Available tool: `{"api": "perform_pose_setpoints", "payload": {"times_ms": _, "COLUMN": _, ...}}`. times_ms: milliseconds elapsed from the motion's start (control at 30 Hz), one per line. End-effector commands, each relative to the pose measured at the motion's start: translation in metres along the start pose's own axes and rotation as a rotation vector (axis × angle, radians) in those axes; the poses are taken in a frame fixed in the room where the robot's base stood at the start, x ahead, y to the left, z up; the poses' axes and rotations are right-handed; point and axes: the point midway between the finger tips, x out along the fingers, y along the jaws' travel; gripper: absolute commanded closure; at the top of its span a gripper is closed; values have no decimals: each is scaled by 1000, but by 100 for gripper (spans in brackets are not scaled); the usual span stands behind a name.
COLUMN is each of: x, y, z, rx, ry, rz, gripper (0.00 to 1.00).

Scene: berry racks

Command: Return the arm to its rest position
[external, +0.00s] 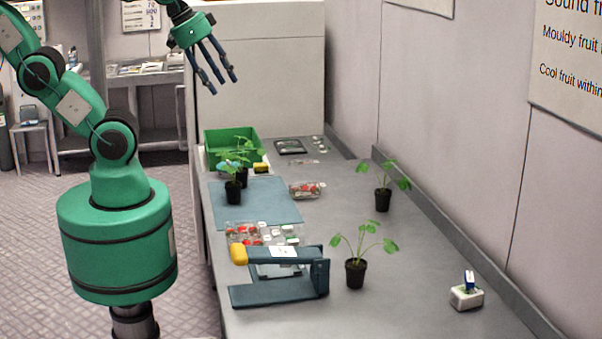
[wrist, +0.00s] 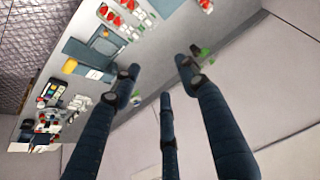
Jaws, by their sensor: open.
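My gripper (external: 216,72) is open and empty, with its dark blue fingers spread. In the external view it hangs high in front of the pale block at the far end of the counter, well above the green crate. My green arm rises from its round base at the left and reaches up past the top edge of the picture, so part of it is out of view. In the wrist view the fingers (wrist: 165,90) point over the counter with nothing between them.
The counter (external: 350,240) holds potted plants (external: 355,272), a green crate (external: 213,137), a blue mat (external: 270,205), berry punnets (external: 305,190), a blue press-like device (external: 318,275) with a yellow handle end, and a small white box (external: 466,297). A wall borders its right side. Air around my gripper is clear.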

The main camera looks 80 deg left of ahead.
Motion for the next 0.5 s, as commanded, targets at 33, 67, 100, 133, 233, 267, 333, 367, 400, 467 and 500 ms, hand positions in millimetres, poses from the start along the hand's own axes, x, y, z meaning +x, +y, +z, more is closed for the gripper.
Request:
{"api": "perform_pose_setpoints", "payload": {"times_ms": 33, "x": 15, "y": 0, "z": 8, "rx": 0, "ry": 0, "rz": 0, "gripper": 56}}
{"api": "perform_pose_setpoints", "payload": {"times_ms": 67, "x": 20, "y": 0, "z": 10, "rx": 0, "ry": 0, "rz": 0, "gripper": 56}}
{"api": "perform_pose_setpoints", "payload": {"times_ms": 100, "x": 24, "y": 0, "z": 13, "rx": 0, "ry": 0, "rz": 0, "gripper": 56}}
{"api": "perform_pose_setpoints", "payload": {"times_ms": 133, "x": 28, "y": 0, "z": 15, "rx": 0, "ry": 0, "rz": 0, "gripper": 56}}
{"api": "perform_pose_setpoints", "payload": {"times_ms": 233, "x": 37, "y": 0, "z": 20, "rx": 0, "ry": 0, "rz": 0, "gripper": 56}}
{"api": "perform_pose_setpoints", "payload": {"times_ms": 267, "x": 38, "y": 0, "z": 20, "rx": 0, "ry": 0, "rz": 0, "gripper": 56}}
{"api": "perform_pose_setpoints", "payload": {"times_ms": 333, "x": 41, "y": 0, "z": 22, "rx": 0, "ry": 0, "rz": 0, "gripper": 56}}
{"api": "perform_pose_setpoints", "payload": {"times_ms": 367, "x": 42, "y": 0, "z": 22, "rx": 0, "ry": 0, "rz": 0, "gripper": 56}}
{"api": "perform_pose_setpoints", "payload": {"times_ms": 400, "x": 43, "y": 0, "z": 23, "rx": 0, "ry": 0, "rz": 0, "gripper": 56}}
{"api": "perform_pose_setpoints", "payload": {"times_ms": 467, "x": 43, "y": 0, "z": 23, "rx": 0, "ry": 0, "rz": 0, "gripper": 56}}
{"api": "perform_pose_setpoints", "payload": {"times_ms": 500, "x": 43, "y": 0, "z": 23, "rx": 0, "ry": 0, "rz": 0, "gripper": 56}}
